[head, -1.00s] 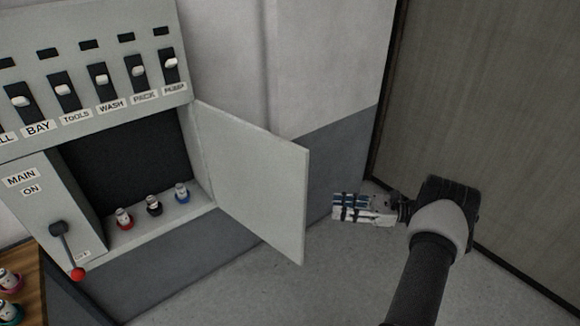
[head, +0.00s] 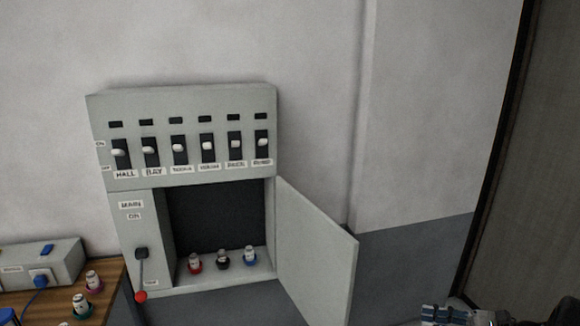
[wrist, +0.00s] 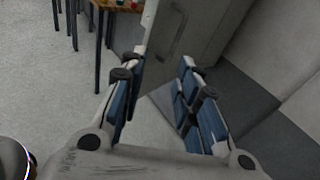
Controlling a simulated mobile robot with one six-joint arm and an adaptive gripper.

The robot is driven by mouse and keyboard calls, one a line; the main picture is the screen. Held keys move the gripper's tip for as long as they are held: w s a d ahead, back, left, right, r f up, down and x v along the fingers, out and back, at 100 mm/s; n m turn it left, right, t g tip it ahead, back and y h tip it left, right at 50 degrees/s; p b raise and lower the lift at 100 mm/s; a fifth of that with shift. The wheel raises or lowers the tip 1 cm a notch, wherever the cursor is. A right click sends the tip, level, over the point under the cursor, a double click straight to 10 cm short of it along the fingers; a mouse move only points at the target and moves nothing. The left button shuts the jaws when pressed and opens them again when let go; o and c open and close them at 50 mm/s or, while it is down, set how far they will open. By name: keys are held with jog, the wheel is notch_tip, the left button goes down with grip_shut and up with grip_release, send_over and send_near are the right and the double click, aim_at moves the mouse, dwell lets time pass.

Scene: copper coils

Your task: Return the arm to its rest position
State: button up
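My gripper (wrist: 155,100) shows in the wrist view with its blue-padded fingers spread apart and nothing between them. In the head view only part of my gripper (head: 455,316) shows at the bottom right edge, to the right of the open cabinet door (head: 318,255). The rest of my arm is out of the head view.
A grey switch panel (head: 185,95) is on the wall, its lower compartment open with red, black and blue-based fuses (head: 222,259) inside. A lever with a red knob (head: 141,296) hangs down at left. A wooden table (head: 105,290) holds more fuses and a grey box (head: 45,262).

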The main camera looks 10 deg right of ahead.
jog(key=s+a+r+n+g+h, duration=0.2)
jog(key=a+r+n+g+h, duration=0.15)
jog(key=a+r+n, duration=0.55)
jog(key=s+a+r+n+g+h, duration=0.25)
jog(key=a+r+g, duration=0.2)
jog(key=a, duration=0.85)
jog(key=s+a+r+n+t+h, duration=0.1)
jog(key=s+a+n+h, duration=0.2)
jog(key=s+n, duration=0.3)
jog(key=s+a+r+n+t+h, duration=0.1)
jog(key=s+a+n+h, duration=0.3)
jog(key=s, duration=0.7)
jog(key=shift+a+n+t, duration=0.3)
jog(key=shift+n+t, duration=0.4)
jog(key=shift+n, duration=0.55)
jog(key=shift+a, duration=0.15)
